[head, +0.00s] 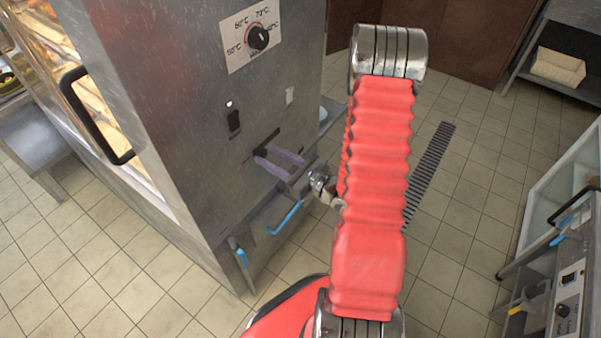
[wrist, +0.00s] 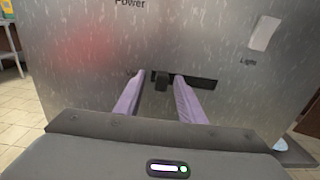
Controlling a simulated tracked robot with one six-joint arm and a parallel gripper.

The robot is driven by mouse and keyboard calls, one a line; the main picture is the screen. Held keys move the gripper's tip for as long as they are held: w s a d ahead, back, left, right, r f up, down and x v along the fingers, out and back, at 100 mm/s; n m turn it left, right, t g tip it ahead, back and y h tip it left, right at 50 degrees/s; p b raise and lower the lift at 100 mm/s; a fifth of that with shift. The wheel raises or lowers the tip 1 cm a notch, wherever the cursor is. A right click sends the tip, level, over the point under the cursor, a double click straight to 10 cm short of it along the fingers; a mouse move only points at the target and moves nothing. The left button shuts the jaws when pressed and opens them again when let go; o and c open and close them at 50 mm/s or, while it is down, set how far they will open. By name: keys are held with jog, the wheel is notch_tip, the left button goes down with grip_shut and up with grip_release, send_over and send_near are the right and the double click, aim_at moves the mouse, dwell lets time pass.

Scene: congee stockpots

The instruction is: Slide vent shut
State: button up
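The vent is a dark horizontal slot (wrist: 204,82) in the side of a steel cabinet, with a small dark slider tab (wrist: 161,81) near the slot's left part in the wrist view. The slot stretches open and dark to the right of the tab. In the head view the slot (head: 271,136) is partly visible above my gripper (head: 264,155). My gripper's two purple fingers are apart, one on each side of the tab in the wrist view (wrist: 159,76). Gaps show between the tab and both fingers. Whether the fingertips touch the panel is unclear.
The steel cabinet (head: 190,110) carries a temperature dial (head: 258,38), a dark switch (head: 234,121) and a black door handle (head: 92,115). A light switch plate (wrist: 263,33) is up right in the wrist view. A glass-fronted unit (head: 565,180) stands right.

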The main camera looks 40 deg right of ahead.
jog(key=v, duration=1.2)
dwell(0.4)
jog(key=shift+f, duration=0.1)
